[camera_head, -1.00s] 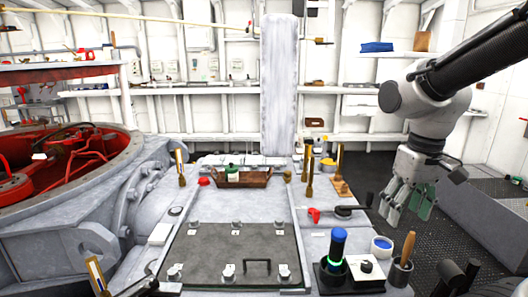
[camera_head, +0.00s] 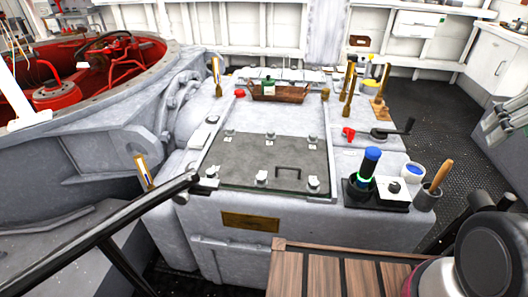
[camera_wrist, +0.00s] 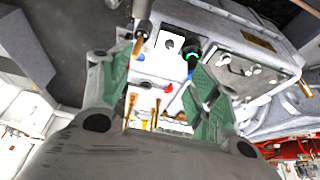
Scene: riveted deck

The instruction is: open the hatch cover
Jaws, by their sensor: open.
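The hatch cover (camera_head: 250,160) is a dark grey, flat plate on top of the pale grey housing. It lies shut, with several metal clamps along its front and back edges. A black bar handle (camera_head: 288,171) stands near its front right. In the wrist view the hatch cover (camera_wrist: 247,73) shows at right, partly hidden by a finger. My gripper (camera_wrist: 157,90) has green-padded fingers spread apart, with nothing held between them. In the head view it is only partly seen at the right edge, well to the right of the cover and apart from it.
A blue-topped cylinder (camera_head: 369,165), a blue-rimmed cup (camera_head: 413,171) and a tool pot (camera_head: 427,197) stand right of the cover. A black crank (camera_head: 393,131) is behind them. A slatted wooden surface (camera_head: 345,272) is in front. A red-lined round opening (camera_head: 95,70) lies left.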

